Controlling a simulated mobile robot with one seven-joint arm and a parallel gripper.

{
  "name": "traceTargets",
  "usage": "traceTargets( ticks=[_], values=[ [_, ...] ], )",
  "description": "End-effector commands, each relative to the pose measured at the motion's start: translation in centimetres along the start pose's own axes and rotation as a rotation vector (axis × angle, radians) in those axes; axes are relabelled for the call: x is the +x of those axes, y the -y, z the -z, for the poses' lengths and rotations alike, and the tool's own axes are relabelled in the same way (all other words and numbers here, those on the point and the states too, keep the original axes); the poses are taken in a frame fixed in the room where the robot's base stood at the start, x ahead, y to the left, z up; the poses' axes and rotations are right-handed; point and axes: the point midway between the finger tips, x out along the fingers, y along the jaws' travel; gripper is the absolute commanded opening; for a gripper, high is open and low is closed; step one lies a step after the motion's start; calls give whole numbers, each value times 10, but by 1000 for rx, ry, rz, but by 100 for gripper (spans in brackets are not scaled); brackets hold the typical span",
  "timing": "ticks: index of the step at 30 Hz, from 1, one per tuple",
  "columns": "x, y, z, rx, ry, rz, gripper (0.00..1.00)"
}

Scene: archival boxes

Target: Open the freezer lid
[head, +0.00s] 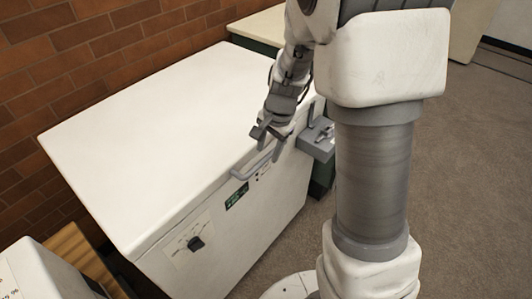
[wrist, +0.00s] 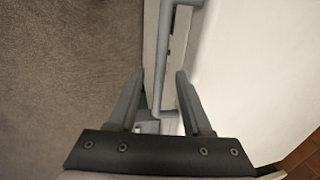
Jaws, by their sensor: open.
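The white chest freezer stands against the brick wall, and its broad flat lid (head: 140,115) is closed. A grey bar handle (head: 254,166) sits at the lid's front edge. My gripper (head: 268,140) is open, above and close to the handle's right end. In the wrist view the lid (wrist: 255,65) fills the right side. The handle (wrist: 162,45) there runs lengthwise into the gap between the open fingers of my gripper (wrist: 161,74). Nothing is held. I cannot tell whether a finger touches the handle.
A dial (head: 195,243) and a green label (head: 237,196) are on the freezer's front. A grey box-shaped object (head: 318,141) is by its right front corner. A pale-topped counter (head: 262,27) stands behind, and another white unit (head: 45,273) at lower left. Carpet (head: 460,170) is clear at right.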

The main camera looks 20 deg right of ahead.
Motion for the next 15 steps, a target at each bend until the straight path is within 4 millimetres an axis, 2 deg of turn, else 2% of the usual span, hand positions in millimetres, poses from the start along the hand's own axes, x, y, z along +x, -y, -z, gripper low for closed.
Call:
traceTargets(
  ticks=[1,6,15],
  values=[
    [9,-1,0,1,2,-2,49],
    [20,0,0,-1,0,-1,49],
    [21,0,0,0,0,0,49]
  ],
)
